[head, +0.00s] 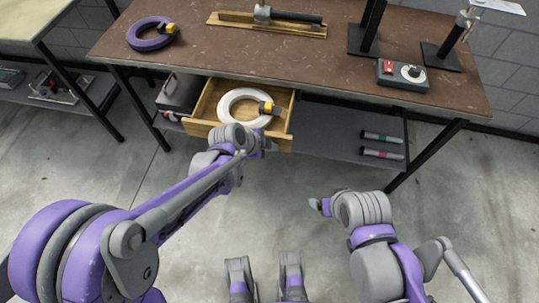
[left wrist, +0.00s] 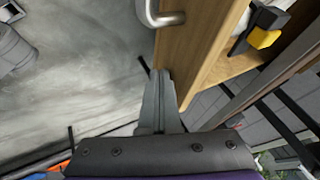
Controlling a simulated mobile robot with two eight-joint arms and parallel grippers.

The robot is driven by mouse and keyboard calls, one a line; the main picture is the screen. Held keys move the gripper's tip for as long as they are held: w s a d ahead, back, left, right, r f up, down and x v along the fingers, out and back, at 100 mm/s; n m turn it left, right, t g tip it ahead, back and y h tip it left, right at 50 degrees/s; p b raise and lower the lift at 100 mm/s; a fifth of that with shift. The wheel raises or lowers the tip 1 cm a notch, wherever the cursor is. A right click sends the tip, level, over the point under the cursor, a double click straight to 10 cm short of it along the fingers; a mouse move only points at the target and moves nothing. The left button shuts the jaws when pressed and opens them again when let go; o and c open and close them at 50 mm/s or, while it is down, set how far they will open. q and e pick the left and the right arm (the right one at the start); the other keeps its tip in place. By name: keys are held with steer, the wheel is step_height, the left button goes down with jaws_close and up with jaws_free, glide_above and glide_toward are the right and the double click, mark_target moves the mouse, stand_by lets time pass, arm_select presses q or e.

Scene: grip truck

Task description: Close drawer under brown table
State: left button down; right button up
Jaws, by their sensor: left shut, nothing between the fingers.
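The wooden drawer (head: 283,108) under the brown table (head: 215,62) is pulled out and open. A white ring-shaped roll (head: 228,101) with a yellow and black piece lies in it. My left gripper (head: 262,143) is at the drawer's front in the head view. In the left wrist view my left gripper (left wrist: 160,88) is shut and empty, its fingertips against or very near the wooden drawer front (left wrist: 200,50). The metal handle (left wrist: 165,17) is just beyond the fingertips. My right gripper (head: 318,205) is low over the floor, away from the table; its jaws do not show clearly.
A purple ring (head: 150,35), a wooden piece with a hammer-like tool (head: 265,20) and a small switch box (head: 403,75) lie on the tabletop. A lower shelf (head: 340,127) holds dark cylinders (head: 382,153). The floor in front is clear.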

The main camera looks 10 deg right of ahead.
arm_select(q)
glide_toward(283, 106)
steer(key=d+f, duration=0.1)
steer(key=w+d+f, duration=0.1)
steer(key=d, duration=0.1)
steer(key=w+d+f, duration=0.1)
steer(key=shift+d+f, duration=0.1)
steer(key=shift+d, duration=0.25)
steer(key=shift+w+d, duration=0.2)
steer(key=shift+w, duration=0.65)
